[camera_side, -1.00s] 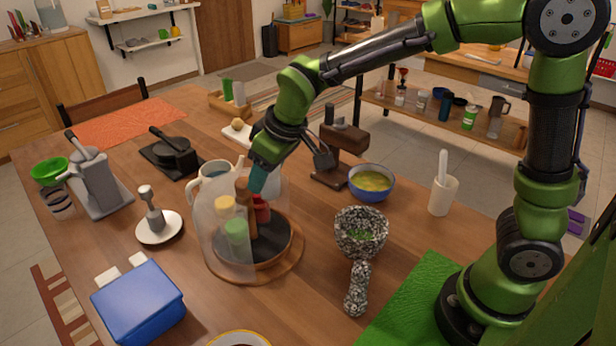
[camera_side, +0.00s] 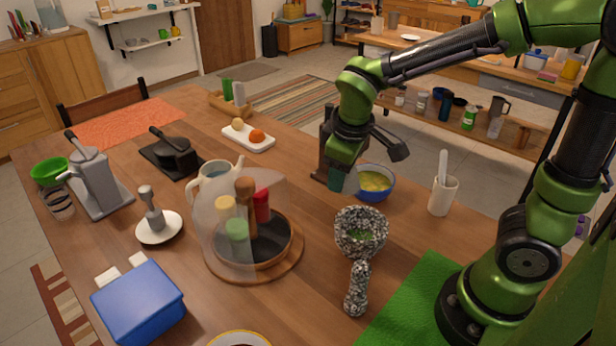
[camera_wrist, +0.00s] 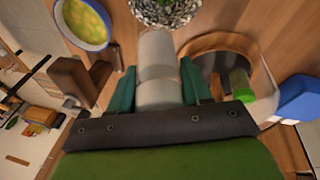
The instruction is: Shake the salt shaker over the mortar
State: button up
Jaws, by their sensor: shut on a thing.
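My gripper (camera_side: 338,180) is above the table between the glass-domed spice tray and the soup bowl, behind the mortar. In the wrist view its teal fingers (camera_wrist: 157,82) are shut on a pale grey-white cylinder, which looks like the salt shaker (camera_wrist: 156,50). I cannot make out the shaker in the side view. The speckled stone mortar (camera_side: 361,236) has green bits inside, and a speckled pestle (camera_side: 357,290) lies in front of it. In the wrist view the mortar (camera_wrist: 168,10) is at the top edge, beyond the shaker and apart from it.
The round spice tray (camera_side: 284,262) holds several dispensers under a clear dome (camera_side: 212,215), left of the mortar. A blue bowl (camera_side: 374,195) of yellow soup and a wooden stand (camera_side: 326,150) are close to my gripper. A white cup (camera_side: 443,196) stands right.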

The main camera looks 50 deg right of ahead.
jog(key=s+d+f+n+g+h, duration=0.3)
jog(key=s+d+f+g+h, duration=0.2)
jog(key=h, duration=1)
jog(key=shift+s+d+f+g+h, duration=0.35)
jog(key=shift+f+g, duration=0.1)
jog(key=shift+g, duration=0.55)
jog(key=shift+f, duration=1.15)
jog(key=shift+r, duration=1.15)
